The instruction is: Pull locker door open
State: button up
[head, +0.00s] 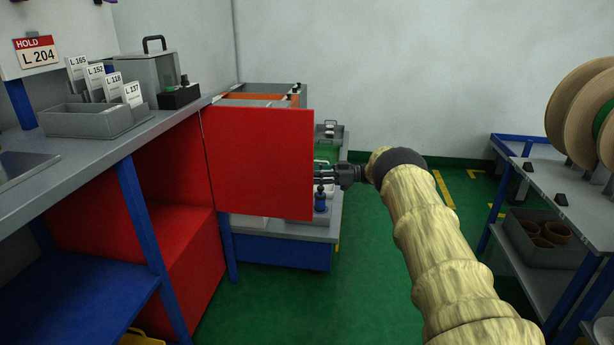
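A red locker (190,265) stands under the grey bench on the left. Its flat red door (262,162) stands swung out from the locker body, its left edge near the bench leg and its right edge out over the aisle. My gripper (320,175) is at the door's right edge, level with the middle of the door. Its dark fingers point left toward that edge. The door hides any handle and perhaps the fingertips, so I cannot tell whether the fingers grip, touch or stand apart from it.
A grey bench (150,125) with blue legs carries card holders and a grey bin. A low cart (310,232) stands behind the door. A rack with large reels (575,115) stands at right. The green floor (300,305) in front of the door is clear.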

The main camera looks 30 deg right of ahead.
jog(key=v, duration=0.8)
jog(key=shift+d, duration=0.35)
jog(key=shift+s+f, duration=0.1)
jog(key=shift+s, duration=0.1)
